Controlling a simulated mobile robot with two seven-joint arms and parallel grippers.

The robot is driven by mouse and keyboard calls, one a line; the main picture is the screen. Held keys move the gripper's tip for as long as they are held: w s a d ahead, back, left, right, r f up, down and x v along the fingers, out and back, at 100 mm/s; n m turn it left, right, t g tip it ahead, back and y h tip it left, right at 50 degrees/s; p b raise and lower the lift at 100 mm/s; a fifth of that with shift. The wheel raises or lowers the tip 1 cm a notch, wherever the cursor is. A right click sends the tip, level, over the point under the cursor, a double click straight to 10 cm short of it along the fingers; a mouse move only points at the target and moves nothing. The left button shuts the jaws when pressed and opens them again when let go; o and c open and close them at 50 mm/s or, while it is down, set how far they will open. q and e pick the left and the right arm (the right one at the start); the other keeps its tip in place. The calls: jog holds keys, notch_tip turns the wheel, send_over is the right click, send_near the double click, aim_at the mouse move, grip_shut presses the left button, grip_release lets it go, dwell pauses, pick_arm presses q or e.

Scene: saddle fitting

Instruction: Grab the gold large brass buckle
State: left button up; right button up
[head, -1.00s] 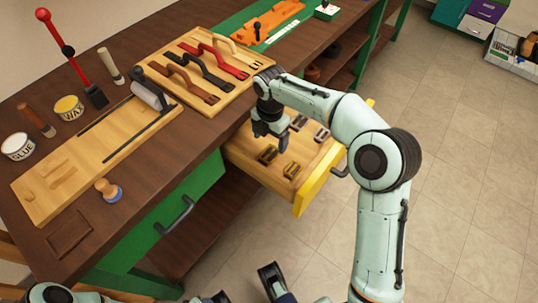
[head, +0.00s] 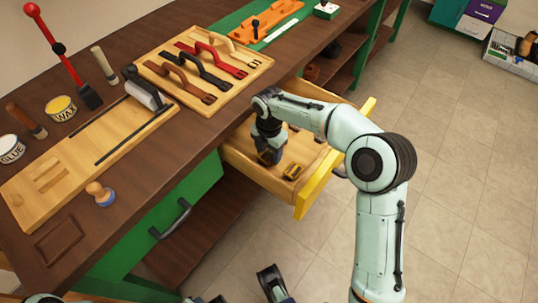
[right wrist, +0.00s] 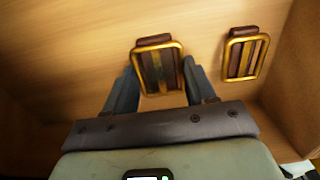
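Two gold-framed buckles with dark straps lie on the floor of the open drawer. One gold buckle (right wrist: 160,68) is between the fingers of my right gripper (right wrist: 158,82) in the right wrist view; a finger stands on each side of it. The other gold buckle (right wrist: 242,55) lies to its right, outside the fingers, and shows in the head view (head: 291,172). The right gripper (head: 268,156) points down into the drawer, open, and partly hides the first buckle there. Dark parts, possibly my left gripper, show at the bottom edge of the head view, too cut off to judge.
The drawer (head: 310,198) has a yellow front and wooden walls close around my right gripper. The bench above holds a board (head: 165,50) with leather straps, a long wooden jig (head: 90,150), a wax tin (head: 61,108) and a glue tin (head: 11,149).

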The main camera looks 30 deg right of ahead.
jog(key=shift+c, duration=1.1)
